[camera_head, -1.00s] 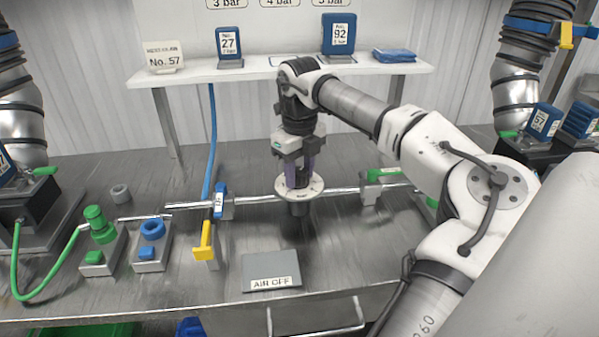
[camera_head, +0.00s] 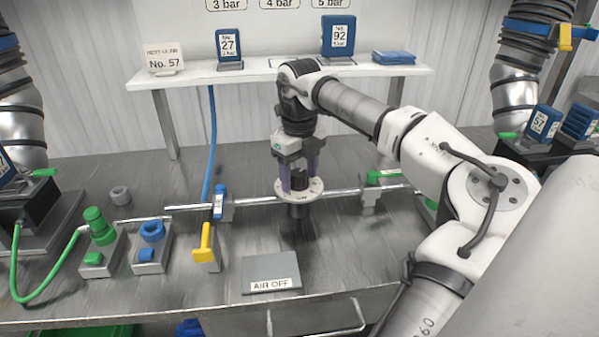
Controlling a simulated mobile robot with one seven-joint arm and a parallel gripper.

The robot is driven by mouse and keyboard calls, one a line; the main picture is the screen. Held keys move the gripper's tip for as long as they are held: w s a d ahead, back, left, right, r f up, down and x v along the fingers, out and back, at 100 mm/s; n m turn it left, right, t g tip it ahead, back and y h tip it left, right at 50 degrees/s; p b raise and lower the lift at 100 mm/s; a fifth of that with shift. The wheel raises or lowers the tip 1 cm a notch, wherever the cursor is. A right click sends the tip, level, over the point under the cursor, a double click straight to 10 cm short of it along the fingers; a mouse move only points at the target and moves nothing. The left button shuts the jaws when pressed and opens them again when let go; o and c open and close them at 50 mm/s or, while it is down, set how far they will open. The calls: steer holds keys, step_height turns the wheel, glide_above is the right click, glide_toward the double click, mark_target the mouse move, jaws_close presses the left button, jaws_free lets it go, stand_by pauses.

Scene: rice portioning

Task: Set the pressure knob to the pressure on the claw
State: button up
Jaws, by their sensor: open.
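The pressure knob is a dark knob (camera_head: 299,181) on a round white dial (camera_head: 314,191), mounted on the metal air pipe in the middle of the bench. My gripper (camera_head: 299,183) points down over the dial from above. Its purple fingers are apart, one on each side of the knob; I cannot tell whether they touch it. The dial's markings are too small to read. Claws stand on the shelf: a blue one labelled No. 27 (camera_head: 230,46) and a larger blue one labelled No. 92 (camera_head: 339,36). A blue claw marked 57 (camera_head: 541,124) is at the right.
A "No. 57" job card (camera_head: 164,58) stands on the shelf (camera_head: 190,74) under signs for 3, 4 and 5 bar. Blue (camera_head: 219,202) and yellow (camera_head: 206,243) handles sit left of the dial. An "AIR OFF" plate (camera_head: 271,273) lies in front.

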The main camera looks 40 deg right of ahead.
mark_target(300, 173)
step_height(300, 173, up, 14)
steer(key=p, duration=1)
steer(key=shift+s+f, duration=0.1)
steer(key=shift+f, duration=0.05)
